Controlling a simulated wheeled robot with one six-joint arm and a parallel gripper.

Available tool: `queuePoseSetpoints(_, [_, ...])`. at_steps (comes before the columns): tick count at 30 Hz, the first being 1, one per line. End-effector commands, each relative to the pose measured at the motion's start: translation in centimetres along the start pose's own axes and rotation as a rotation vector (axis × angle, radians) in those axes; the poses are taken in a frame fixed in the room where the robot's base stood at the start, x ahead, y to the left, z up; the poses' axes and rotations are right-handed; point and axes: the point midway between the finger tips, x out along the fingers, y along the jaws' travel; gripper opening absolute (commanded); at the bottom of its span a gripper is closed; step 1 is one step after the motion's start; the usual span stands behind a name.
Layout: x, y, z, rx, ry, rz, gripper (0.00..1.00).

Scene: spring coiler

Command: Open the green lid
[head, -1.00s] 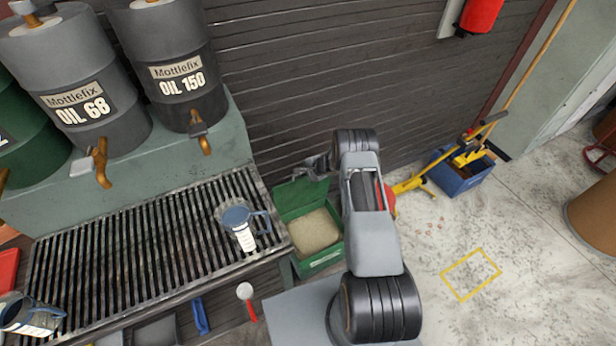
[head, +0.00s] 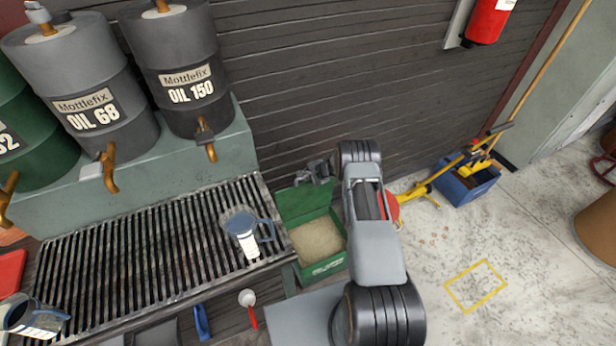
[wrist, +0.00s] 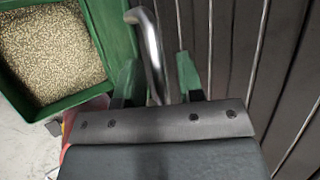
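The green box (head: 324,267) stands on the floor beside the slatted bench, its top open and pale granules (head: 316,238) showing inside. Its green lid (head: 302,201) stands raised at the back edge, near the dark wall. My gripper (head: 316,172) is at the lid's upper edge, partly hidden by my arm. In the wrist view, a bent metal handle (wrist: 151,50) on the lid (wrist: 112,30) lies between my two fingers (wrist: 158,82). The fingers are apart, with a gap showing on both sides of the handle.
The slatted bench (head: 150,240) carries a measuring jug (head: 240,226), with oil drums (head: 190,65) behind. A blue bin (head: 470,188) with yellow-handled tools stands right. A red extinguisher (head: 488,22) hangs on the wall.

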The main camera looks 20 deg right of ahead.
Motion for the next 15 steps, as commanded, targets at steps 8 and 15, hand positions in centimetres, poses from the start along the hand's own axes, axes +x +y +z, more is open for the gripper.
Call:
queuePoseSetpoints(8, [-0.1, 0.0, 0.1, 0.002, -0.002, 0.0, 0.37])
queuePoseSetpoints(15, [-3.2, -0.1, 0.0, 0.006, 0.0, -0.002, 0.37])
